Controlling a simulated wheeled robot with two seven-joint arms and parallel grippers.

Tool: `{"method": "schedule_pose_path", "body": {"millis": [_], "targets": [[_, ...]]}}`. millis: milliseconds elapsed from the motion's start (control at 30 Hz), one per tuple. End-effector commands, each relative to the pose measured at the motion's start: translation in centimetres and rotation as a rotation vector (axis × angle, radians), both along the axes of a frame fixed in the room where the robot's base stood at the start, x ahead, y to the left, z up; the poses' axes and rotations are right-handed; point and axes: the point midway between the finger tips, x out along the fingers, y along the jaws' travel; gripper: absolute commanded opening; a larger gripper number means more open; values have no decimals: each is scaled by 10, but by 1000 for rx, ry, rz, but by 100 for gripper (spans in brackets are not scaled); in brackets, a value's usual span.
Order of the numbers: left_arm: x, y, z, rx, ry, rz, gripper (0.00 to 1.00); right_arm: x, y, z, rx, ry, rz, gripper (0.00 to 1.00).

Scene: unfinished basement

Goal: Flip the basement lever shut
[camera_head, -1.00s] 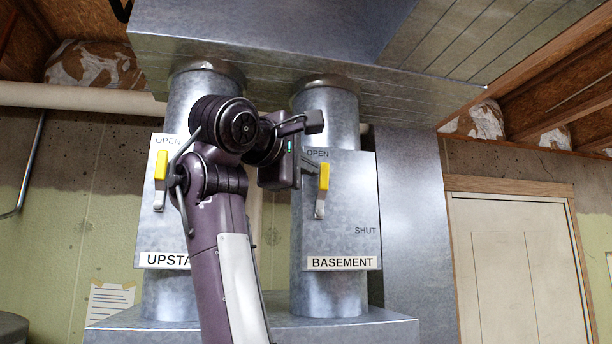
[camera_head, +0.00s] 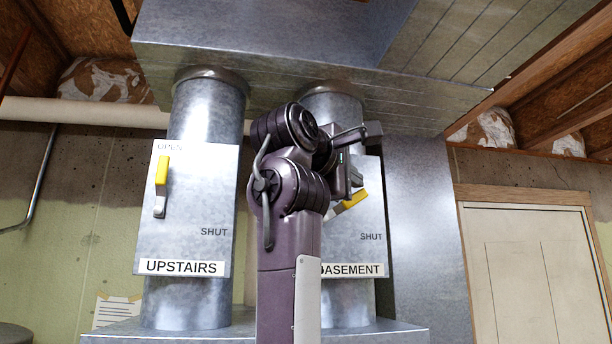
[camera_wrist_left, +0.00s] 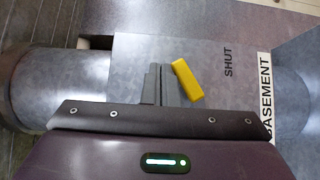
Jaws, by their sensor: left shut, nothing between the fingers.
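The basement lever (camera_head: 355,198) has a yellow grip and a grey shank. In the left wrist view the shut fingers (camera_wrist_left: 155,84) lie just left of the yellow grip (camera_wrist_left: 187,79). My arm hides the panel's left part, including its OPEN mark. My right gripper is not in view.
The upstairs panel (camera_head: 200,225) stands to the left, its yellow lever (camera_head: 162,172) upright by OPEN. Large metal ductwork (camera_head: 260,40) hangs above both pipes. A pale door (camera_head: 530,265) is at the right.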

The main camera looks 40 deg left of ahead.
Motion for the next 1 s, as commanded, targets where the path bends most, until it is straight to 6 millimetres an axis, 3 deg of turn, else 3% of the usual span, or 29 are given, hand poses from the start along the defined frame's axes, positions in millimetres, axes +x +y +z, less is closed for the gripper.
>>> {"method": "schedule_pose_path", "body": {"millis": [133, 600, 1000], "targets": [[8, -6, -6, 0, 1, -1, 0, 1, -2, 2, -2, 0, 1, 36], [19, -15, -24, 210, 248, 1, 0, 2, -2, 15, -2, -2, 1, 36], [21, -18, -30, 261, 309, 0, 0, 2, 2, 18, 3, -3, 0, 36]]}}
